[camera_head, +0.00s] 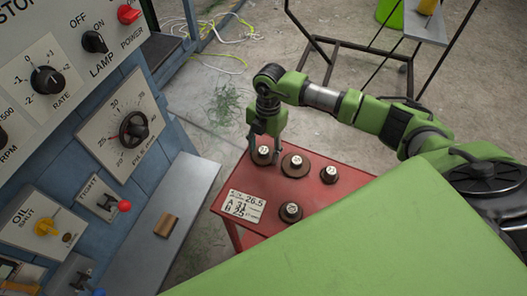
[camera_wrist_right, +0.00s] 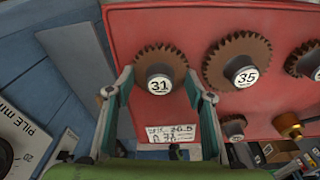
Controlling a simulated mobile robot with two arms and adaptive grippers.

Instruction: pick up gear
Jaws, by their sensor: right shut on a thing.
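My right gripper (camera_head: 264,150) points down at the far left corner of the red table (camera_head: 243,183). Its fingers are shut on the brown gear marked 31 (camera_wrist_right: 160,57), one at each side. That gear also shows in the head view (camera_head: 263,160). I cannot tell whether it touches the tabletop. A larger gear marked 35 (camera_wrist_right: 238,50) lies to its right and also shows in the head view (camera_head: 295,174). A small gear (camera_head: 329,182) is farther right, and another gear (camera_head: 290,219) lies nearer. My left gripper is out of view.
A white card (camera_head: 243,206) with numbers lies on the table's left part. A blue control panel (camera_head: 110,85) with knobs and a grey ledge (camera_head: 190,190) stands left of the table. A dark metal frame (camera_head: 340,47) stands behind on the concrete floor.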

